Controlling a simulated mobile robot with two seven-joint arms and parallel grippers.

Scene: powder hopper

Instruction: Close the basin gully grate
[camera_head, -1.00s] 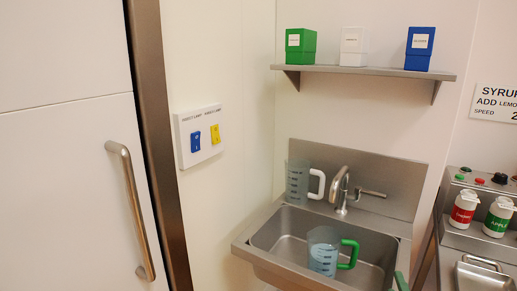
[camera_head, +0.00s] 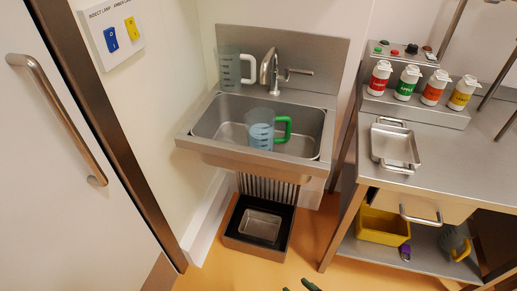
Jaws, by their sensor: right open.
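Under the sink, a slatted metal grate (camera_head: 268,188) stands upright at the back of a dark square gully box (camera_head: 232,243) on the floor. The gully is uncovered, and a shallow metal tray (camera_head: 260,224) sits inside it. The grate's top is close under the basin (camera_head: 250,163). My right gripper (camera_head: 299,286) shows only as dark green fingertips at the bottom edge, spread apart and empty, in front of and to the right of the gully. My left gripper is not in view.
A blue-tinted jug with a green handle (camera_head: 262,130) is in the basin. A clear jug (camera_head: 231,70) stands by the tap. At right, a steel table (camera_head: 455,150) has a yellow bin (camera_head: 383,226) on its lower shelf. The floor (camera_head: 345,278) before the gully is clear.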

